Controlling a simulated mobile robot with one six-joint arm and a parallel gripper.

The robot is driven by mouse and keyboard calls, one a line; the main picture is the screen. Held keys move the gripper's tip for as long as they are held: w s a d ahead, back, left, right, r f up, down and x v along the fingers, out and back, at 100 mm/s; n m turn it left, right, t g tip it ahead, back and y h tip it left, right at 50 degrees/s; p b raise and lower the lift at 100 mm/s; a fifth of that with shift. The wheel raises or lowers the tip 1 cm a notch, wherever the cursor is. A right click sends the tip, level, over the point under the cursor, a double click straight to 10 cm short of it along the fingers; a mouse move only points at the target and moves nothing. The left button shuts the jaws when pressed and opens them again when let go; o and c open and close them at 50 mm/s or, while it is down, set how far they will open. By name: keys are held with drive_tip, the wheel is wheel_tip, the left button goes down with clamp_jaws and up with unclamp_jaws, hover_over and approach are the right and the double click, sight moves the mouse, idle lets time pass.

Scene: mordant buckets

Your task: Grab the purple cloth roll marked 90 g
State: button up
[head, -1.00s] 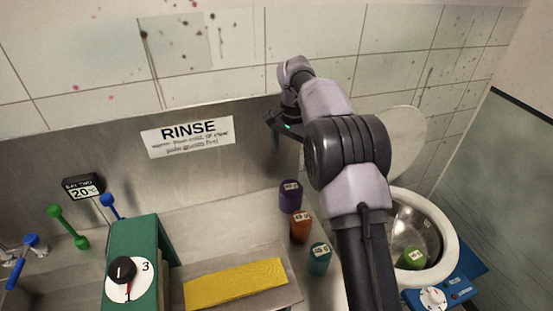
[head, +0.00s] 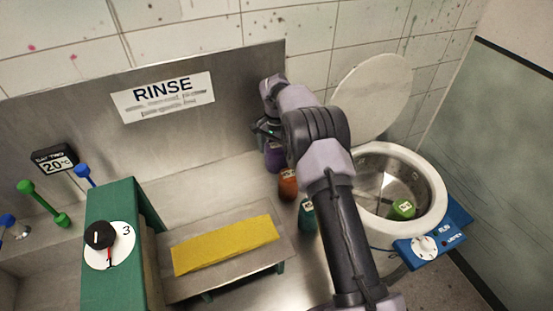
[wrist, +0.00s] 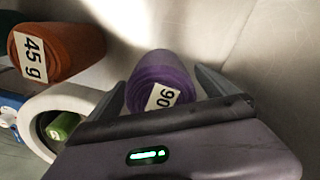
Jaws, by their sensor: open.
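The purple cloth roll (head: 274,156) stands on the steel counter at the back, beside the orange roll. In the wrist view the purple roll (wrist: 158,82) shows a white label reading 90, its lower part cut off by my gripper's body. My gripper (wrist: 168,88) is open, with one dark finger on each side of the roll. I cannot tell whether either finger touches it. In the head view my gripper (head: 266,132) is at the top of the purple roll, partly hidden by my arm.
An orange roll (wrist: 60,52) marked 45 g stands close by. A teal roll (head: 308,218) stands nearer. A white-rimmed drum (head: 437,190) at right holds a green roll (head: 403,208). A yellow cloth (head: 225,245) lies on a low steel stand, and a green box (head: 112,205) stands left.

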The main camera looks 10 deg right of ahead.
drive_tip(key=c, duration=1.8)
